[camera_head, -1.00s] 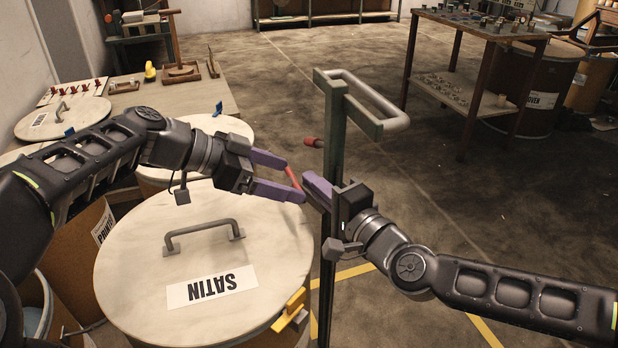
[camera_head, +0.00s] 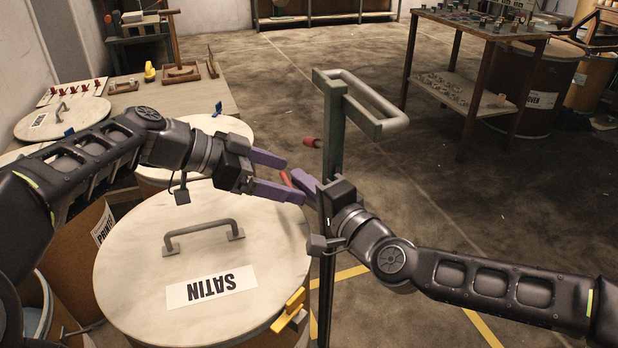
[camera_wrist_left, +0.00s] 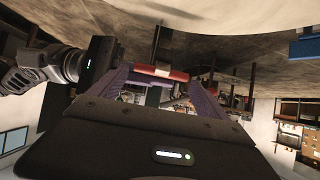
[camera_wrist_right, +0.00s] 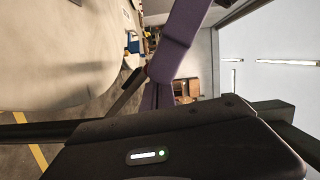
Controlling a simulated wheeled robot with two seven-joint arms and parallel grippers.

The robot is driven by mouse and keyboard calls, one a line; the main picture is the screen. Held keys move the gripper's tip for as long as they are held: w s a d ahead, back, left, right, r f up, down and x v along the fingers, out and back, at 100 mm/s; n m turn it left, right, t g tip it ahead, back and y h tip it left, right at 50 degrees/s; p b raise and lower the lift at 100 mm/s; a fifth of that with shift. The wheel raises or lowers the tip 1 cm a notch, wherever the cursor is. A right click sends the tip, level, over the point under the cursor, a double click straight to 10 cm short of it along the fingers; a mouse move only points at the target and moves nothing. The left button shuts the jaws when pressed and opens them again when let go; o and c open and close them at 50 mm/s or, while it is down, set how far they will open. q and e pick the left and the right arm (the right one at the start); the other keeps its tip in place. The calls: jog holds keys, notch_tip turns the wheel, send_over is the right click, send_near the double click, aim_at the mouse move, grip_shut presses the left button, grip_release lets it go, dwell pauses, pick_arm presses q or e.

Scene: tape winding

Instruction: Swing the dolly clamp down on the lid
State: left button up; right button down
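The SATIN lid (camera_head: 150,235) lies flat on a drum at lower left, with a grey handle on top. The dolly's dark green post (camera_head: 331,130) stands to its right. A red bar (camera_head: 286,180), seemingly the clamp's grip, lies at my left gripper's fingertips; the left wrist view shows the red bar (camera_wrist_left: 160,72) across the finger gap. My left gripper (camera_head: 294,178) is open above the lid's far right part. My right gripper (camera_head: 303,182) is beside the post, its fingertips close to the red bar; its finger gap is unclear. The clamp's arm is largely hidden.
A red knob (camera_head: 311,142) sticks out left of the post, below the grey dolly handle (camera_head: 370,100). A yellow block (camera_head: 289,310) sits at the lid's near right edge. Other lidded drums stand behind at left. The floor at right is clear up to a shelf table (camera_head: 470,60).

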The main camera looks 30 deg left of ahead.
pick_arm(q)
jog(key=shift+o, duration=1.3)
pick_arm(e)
jog(key=shift+s+a, duration=0.3)
jog(key=shift+s, duration=0.1)
jog(key=shift+w+d, duration=0.1)
jog(key=shift+w, duration=0.05)
pick_arm(q)
jog(key=shift+a, duration=0.1)
pick_arm(e)
jog(key=shift+w, duration=0.1)
jog(key=shift+d, duration=0.1)
pick_arm(q)
jog(key=v, duration=1.2)
jog(key=shift+s, duration=0.1)
